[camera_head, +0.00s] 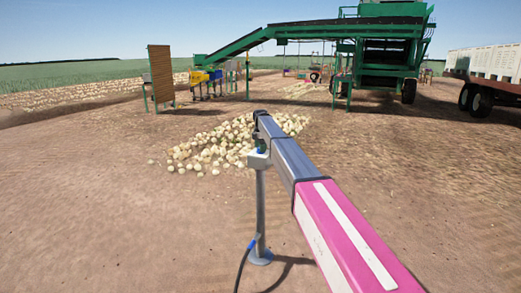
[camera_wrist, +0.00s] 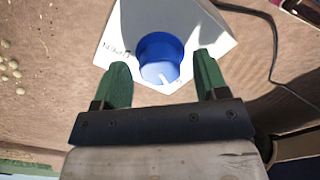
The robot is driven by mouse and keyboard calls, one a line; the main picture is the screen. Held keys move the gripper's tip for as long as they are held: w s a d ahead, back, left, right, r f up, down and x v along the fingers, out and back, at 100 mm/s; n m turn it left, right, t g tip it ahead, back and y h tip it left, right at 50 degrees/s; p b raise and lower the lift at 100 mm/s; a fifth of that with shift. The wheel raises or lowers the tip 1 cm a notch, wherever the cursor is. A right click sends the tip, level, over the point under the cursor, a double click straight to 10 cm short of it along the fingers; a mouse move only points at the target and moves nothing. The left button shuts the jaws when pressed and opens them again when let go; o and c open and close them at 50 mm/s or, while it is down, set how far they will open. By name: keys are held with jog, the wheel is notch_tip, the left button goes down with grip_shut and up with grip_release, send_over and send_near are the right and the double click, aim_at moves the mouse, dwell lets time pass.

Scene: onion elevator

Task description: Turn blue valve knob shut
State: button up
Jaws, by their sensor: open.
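The blue valve knob (camera_wrist: 160,50) sits on a white panel (camera_wrist: 195,22) in the wrist view. A white pointer mark on the knob points toward the bottom of the picture, slightly right. An upside-down label reading OPEN is left of the knob; another small marking at its lower right is unreadable. My gripper (camera_wrist: 162,61) is open, its green fingers on either side of the knob's near part, with visible gaps. In the head view the white valve box (camera_head: 258,160) tops a grey post (camera_head: 260,205); my arm's end hides most of it.
A dark hose (camera_head: 240,268) runs from the post's base along the ground. A pile of onions (camera_head: 215,145) lies behind the post. A green conveyor machine (camera_head: 385,45), a brown board (camera_head: 161,73) and a trailer (camera_head: 485,75) stand farther back. Bare soil around is open.

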notch_tip(320, 180, up, 10)
dwell(0.4)
jog(key=shift+f, duration=0.1)
